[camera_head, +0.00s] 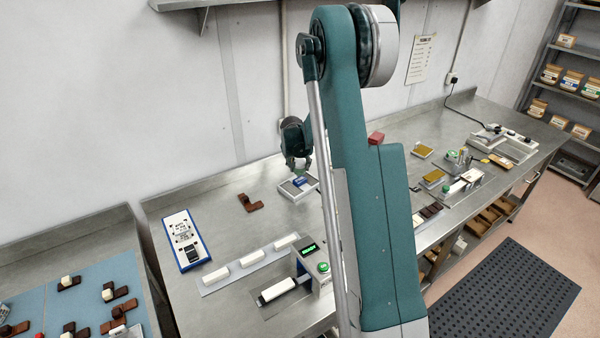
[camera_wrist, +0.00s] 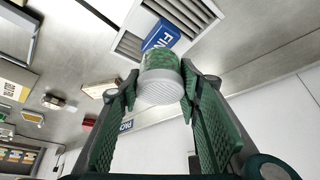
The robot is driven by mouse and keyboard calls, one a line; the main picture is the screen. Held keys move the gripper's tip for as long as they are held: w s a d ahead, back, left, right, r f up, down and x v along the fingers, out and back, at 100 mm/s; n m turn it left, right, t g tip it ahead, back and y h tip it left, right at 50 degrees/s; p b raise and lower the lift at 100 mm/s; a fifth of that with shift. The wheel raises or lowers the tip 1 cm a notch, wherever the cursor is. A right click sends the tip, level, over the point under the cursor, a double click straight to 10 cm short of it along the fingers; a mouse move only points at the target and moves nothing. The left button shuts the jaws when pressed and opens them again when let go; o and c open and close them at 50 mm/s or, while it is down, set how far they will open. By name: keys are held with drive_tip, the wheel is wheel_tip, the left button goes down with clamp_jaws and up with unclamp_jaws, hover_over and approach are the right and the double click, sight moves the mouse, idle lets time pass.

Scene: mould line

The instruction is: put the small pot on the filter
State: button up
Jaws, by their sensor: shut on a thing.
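My gripper (camera_head: 297,163) is shut on the small pot (camera_wrist: 160,78), which has a white ribbed round end and a clear green-patterned side between the green finger pads in the wrist view. The gripper also shows in the wrist view (camera_wrist: 160,88). The filter (camera_head: 290,190) is a pale unit with grey slatted panels and a blue label on the bench. It also shows in the wrist view (camera_wrist: 130,42), beyond the pot, with the label partly covered. The gripper is over the filter in the head view; I cannot tell whether the pot touches it.
A brown L-shaped piece (camera_head: 249,203) lies left of the filter. A blue-framed panel (camera_head: 181,240) and a strip with white bars (camera_head: 215,277) are farther left and in front. A machine with a green-lit display (camera_head: 312,262) stands in front. My arm hides the bench's middle.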

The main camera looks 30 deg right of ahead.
sight(300, 171)
drive_tip(key=shift+f, duration=1.85)
drive_tip(key=shift+f, duration=0.2)
drive_tip(key=o, duration=0.9)
drive_tip(key=shift+r, duration=0.2)
drive_tip(key=shift+v, duration=6)
